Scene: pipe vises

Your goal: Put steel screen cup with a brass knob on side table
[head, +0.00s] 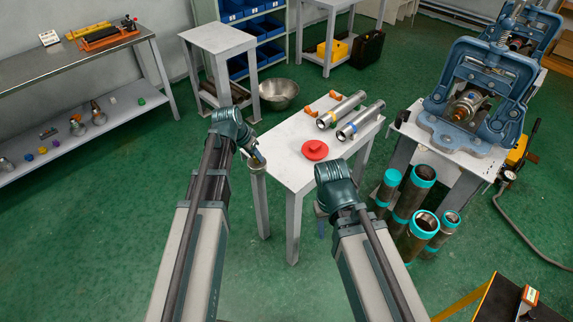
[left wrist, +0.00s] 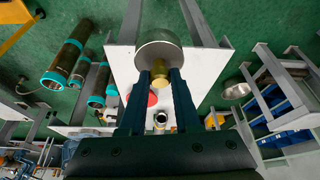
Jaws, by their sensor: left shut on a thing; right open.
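My left gripper (head: 257,157) is shut on the brass knob (left wrist: 159,70) of the steel screen cup. The cup (left wrist: 158,50) shows as a round grey metal body beyond the fingertips in the left wrist view. In the head view the cup (head: 258,168) is small and partly hidden, at the left corner of a white-topped table (head: 285,150). I cannot tell whether it touches the table. My right gripper (head: 321,216) is open, low in front of the table's near edge, its fingers mostly hidden by the arm.
The white table carries a red disc-like part (head: 315,150), two steel tubes (head: 360,121) and orange fittings (head: 336,95). A grey stand (head: 217,38) and a metal bowl (head: 278,94) are behind. Teal-ended pipes (head: 415,190) and a blue vise (head: 485,85) are right.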

